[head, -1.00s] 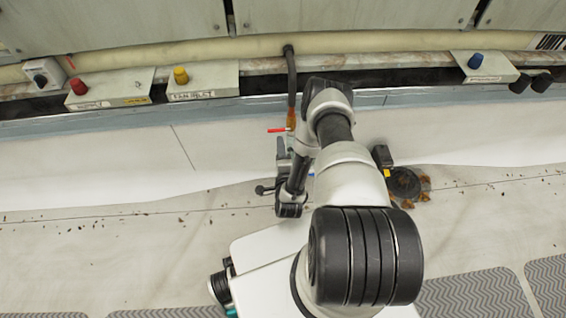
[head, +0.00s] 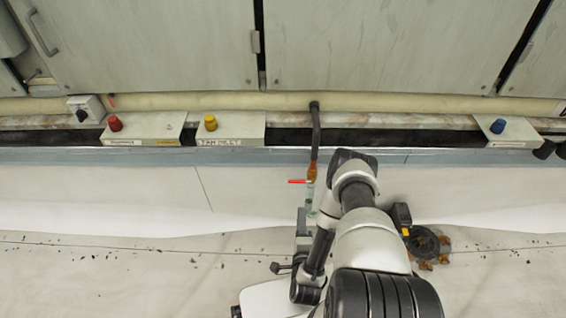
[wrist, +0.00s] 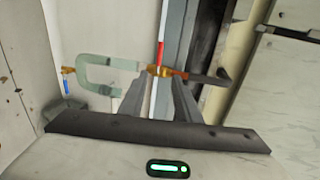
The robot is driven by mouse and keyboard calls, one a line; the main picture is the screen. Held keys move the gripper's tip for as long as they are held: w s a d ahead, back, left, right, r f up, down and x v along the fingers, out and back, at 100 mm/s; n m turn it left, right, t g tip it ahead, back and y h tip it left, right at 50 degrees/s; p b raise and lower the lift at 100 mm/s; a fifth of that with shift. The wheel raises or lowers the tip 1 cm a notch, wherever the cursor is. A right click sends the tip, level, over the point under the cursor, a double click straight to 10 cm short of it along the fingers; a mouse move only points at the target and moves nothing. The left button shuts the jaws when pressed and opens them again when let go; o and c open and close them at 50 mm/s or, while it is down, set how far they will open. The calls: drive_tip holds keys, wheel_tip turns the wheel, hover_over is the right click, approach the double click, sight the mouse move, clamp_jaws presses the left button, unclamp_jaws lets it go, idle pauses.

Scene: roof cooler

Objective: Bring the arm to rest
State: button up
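My arm (head: 370,245) reaches up from the lower right and folds back down at its elbow. My gripper (wrist: 158,92) shows in the wrist view as two grey fingers set apart, with nothing seen held between them. In the head view it is partly hidden beside my forearm, so its fingertips are unclear there.
Boxes with a red (head: 115,123), a yellow (head: 210,122) and a blue knob (head: 498,126) line the ledge below grey cabinet panels (head: 150,45).

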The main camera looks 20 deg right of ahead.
drive_tip(key=w+r+n+g+y, duration=0.3)
drive_tip(key=w+r+n, duration=0.6)
drive_tip(key=w+r, duration=0.9)
wheel_tip(320, 180, up, 11)
drive_tip(key=a+n+g+y, duration=0.1)
drive_tip(key=n, duration=0.3)
drive_tip(key=s+a+r+n+g, duration=0.35)
drive_tip(key=s+r, duration=0.85)
drive_tip(key=r, duration=0.4)
drive_tip(key=s+a+r+n+g+p, duration=0.15)
drive_tip(key=s+r, duration=0.25)
drive_tip(key=s, duration=0.7)
drive_tip(key=s+a+r+n+g, duration=0.1)
drive_tip(key=s+r+n, duration=0.25)
drive_tip(key=s, duration=0.75)
wheel_tip(320, 180, up, 18)
drive_tip(key=p, duration=1.7)
drive_tip(key=shift+r+p, duration=0.25)
drive_tip(key=shift+p, duration=0.15)
